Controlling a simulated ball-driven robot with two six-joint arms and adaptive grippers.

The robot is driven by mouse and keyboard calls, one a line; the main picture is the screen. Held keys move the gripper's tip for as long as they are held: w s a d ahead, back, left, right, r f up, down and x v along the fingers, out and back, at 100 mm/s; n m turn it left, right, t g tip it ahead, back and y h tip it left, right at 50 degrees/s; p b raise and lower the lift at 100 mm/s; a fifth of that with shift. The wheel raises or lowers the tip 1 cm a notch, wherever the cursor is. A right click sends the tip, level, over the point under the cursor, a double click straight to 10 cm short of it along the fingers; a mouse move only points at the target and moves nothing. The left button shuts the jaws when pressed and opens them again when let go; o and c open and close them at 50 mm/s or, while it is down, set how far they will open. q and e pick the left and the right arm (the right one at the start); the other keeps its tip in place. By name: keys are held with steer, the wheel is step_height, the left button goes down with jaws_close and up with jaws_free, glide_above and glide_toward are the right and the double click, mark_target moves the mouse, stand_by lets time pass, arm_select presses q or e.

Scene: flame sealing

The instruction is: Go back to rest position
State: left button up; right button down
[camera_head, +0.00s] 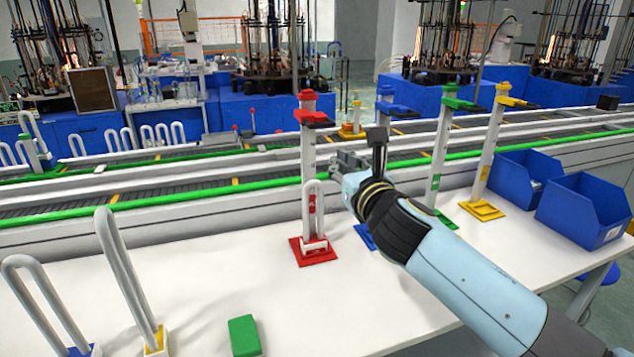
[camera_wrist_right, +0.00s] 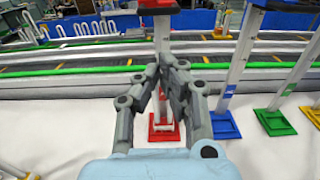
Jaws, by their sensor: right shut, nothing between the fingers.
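My right gripper (camera_head: 347,165) reaches in from the lower right, above the table, just right of the red stand's post. It is shut and empty; in the right wrist view its closed fingers (camera_wrist_right: 172,72) overlap the view of the red stand (camera_wrist_right: 163,30). The red stand (camera_head: 308,140) is upright, and a white U-shaped tube (camera_head: 320,215) stands at its red base, apart from the gripper. The blue stand (camera_head: 392,110) is partly hidden by my right arm. The green stand (camera_head: 442,140) and yellow stand (camera_head: 491,140) are upright to the right. My left gripper is out of view.
Two blue bins (camera_head: 582,222) sit at the table's right end. At the left stand U-shaped tubes in a blue base (camera_head: 80,350) and a yellow base (camera_head: 156,340). A green block (camera_head: 244,336) lies near the front. A conveyor (camera_head: 150,197) runs behind the white table (camera_head: 220,250).

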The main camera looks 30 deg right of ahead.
steer(key=s+f+m+g, duration=0.4)
steer(key=s+m, duration=0.4)
steer(key=m, duration=0.2)
steer(key=s+f+m+g, duration=0.4)
steer(key=s+m, duration=0.4)
steer(key=m, duration=0.2)
steer(key=s+a+f+m+g+y, duration=0.2)
steer(key=s+a+m+g, duration=0.15)
steer(key=s+m, duration=0.35)
steer(key=s+a+f+m+g+y, duration=0.2)
steer(key=s+a+m, duration=0.3)
steer(key=s, duration=0.4)
steer(key=s+d+f+g+b, duration=0.15)
steer(key=f+b, duration=0.25)
steer(key=f, duration=1.3)
steer(key=d+f+b, duration=0.2)
steer(key=f+b, duration=0.3)
steer(key=f, duration=1.3)
steer(key=s+f+g+b, duration=0.1)
steer(key=s+f+b, duration=0.5)
steer(key=s+f, duration=1.2)
step_height(320, 180, down, 4)
steer(key=shift+s+d+f+m+b, duration=0.2)
steer(key=shift+s+d+m+b, duration=0.1)
steer(key=shift+s+m+b, duration=0.1)
